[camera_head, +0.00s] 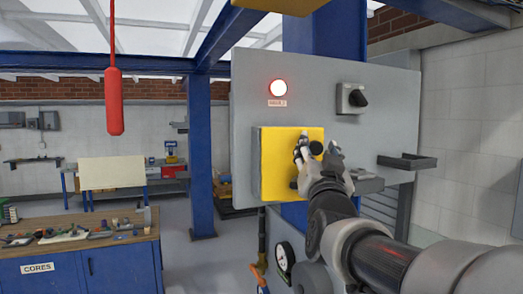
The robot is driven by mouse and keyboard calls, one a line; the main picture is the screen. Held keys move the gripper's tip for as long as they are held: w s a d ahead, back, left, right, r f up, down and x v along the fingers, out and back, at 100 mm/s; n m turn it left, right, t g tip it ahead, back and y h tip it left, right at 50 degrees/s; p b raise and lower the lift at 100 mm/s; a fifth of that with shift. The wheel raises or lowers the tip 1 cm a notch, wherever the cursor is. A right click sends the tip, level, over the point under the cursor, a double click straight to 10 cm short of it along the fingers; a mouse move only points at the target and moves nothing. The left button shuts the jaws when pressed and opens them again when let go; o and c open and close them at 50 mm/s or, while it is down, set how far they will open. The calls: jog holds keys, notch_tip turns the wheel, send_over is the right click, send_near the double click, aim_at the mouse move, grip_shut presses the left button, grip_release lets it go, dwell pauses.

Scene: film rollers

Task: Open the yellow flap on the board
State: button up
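The yellow flap (272,166) is a square panel on the grey board (344,67), below the red-lit lamp. It looks shut, lying roughly parallel to the board. My gripper (311,151) is in front of the flap's right half, and my arm comes in from the lower right. The gripper and wrist hide part of the flap's right side. I cannot tell whether the fingers touch the flap, nor whether they are open or shut.
A red pendant (114,101) hangs at left. A gauge (285,260) sits below the board. A blue workbench (92,268) stands lower left.

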grip_shut()
dwell(0.3)
dwell(0.3)
